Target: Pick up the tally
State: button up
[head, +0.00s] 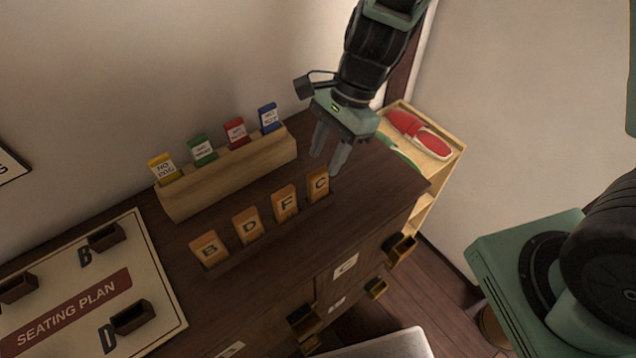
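Several upright orange wooden tallies stand in a row in a slotted strip on the dark cabinet top. They are lettered B (209,250), D (248,226), F (285,202) and C (318,186). My gripper (325,164) points down at the right end of this row, with its fingertips just above and behind the top of tally C in the picture. The two fingers are apart with nothing seen between them. I cannot tell how far the tips are from the tally. No tally is visibly held.
A wooden rack (230,182) behind the row holds yellow, green, red and blue labelled cards. A seating plan board (150,277) with dark holders lies at left. A shelf (455,153) with red slippers (420,133) stands at right. Drawer pulls (402,247) jut from the cabinet front.

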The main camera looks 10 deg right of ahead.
aim_at(309, 201)
jog(key=x, duration=0.8)
jog(key=shift+s+f+p, duration=0.1)
jog(key=shift+s+p, duration=0.05)
jog(key=shift+p, duration=0.15)
jog(key=shift+c, duration=0.4)
grip_shut()
